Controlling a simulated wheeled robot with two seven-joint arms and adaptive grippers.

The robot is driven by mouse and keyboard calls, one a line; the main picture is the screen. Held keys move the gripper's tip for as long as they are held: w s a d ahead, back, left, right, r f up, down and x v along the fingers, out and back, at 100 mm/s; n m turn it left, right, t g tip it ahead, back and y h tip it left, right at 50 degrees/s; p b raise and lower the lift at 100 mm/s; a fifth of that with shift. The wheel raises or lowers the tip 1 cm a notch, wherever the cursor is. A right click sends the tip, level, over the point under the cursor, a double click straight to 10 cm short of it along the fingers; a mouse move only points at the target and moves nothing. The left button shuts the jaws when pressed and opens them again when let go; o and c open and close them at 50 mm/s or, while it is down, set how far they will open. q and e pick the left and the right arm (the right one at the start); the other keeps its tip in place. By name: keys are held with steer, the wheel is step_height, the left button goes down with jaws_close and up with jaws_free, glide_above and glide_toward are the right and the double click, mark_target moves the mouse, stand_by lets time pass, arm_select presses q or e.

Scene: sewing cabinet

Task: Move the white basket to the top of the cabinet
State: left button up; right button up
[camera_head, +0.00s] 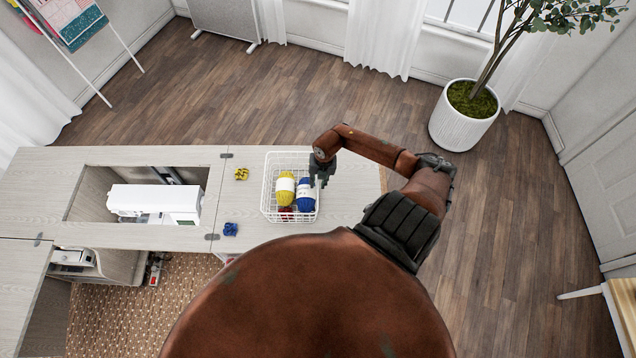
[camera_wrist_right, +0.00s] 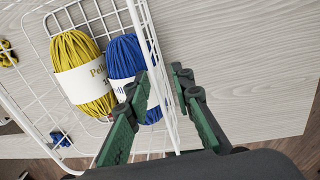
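The white wire basket (camera_head: 267,188) stands upright on the cabinet top (camera_head: 345,205), toward its right end. It holds a yellow yarn ball (camera_head: 285,188) and a blue yarn ball (camera_head: 306,194); a small red item (camera_head: 286,214) shows below them. My right gripper (camera_head: 321,181) is at the basket's right side. In the right wrist view my right gripper (camera_wrist_right: 160,80) is open, one green finger inside the basket and the other outside, with the wire side wall between them. A gap shows beside the wall. My left gripper is not in view.
A white sewing machine (camera_head: 155,203) sits in the cabinet's opening at the left. A yellow bow (camera_head: 241,174) and a blue bow (camera_head: 230,229) lie left of the basket. A potted plant (camera_head: 463,118) stands on the floor beyond. Bare surface shows right of the basket.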

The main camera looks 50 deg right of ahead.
step_height(320, 180, up, 12)
steer(key=s+b, duration=0.1)
steer(key=b, duration=0.1)
steer(key=shift+d, duration=0.4)
stand_by(0.4)
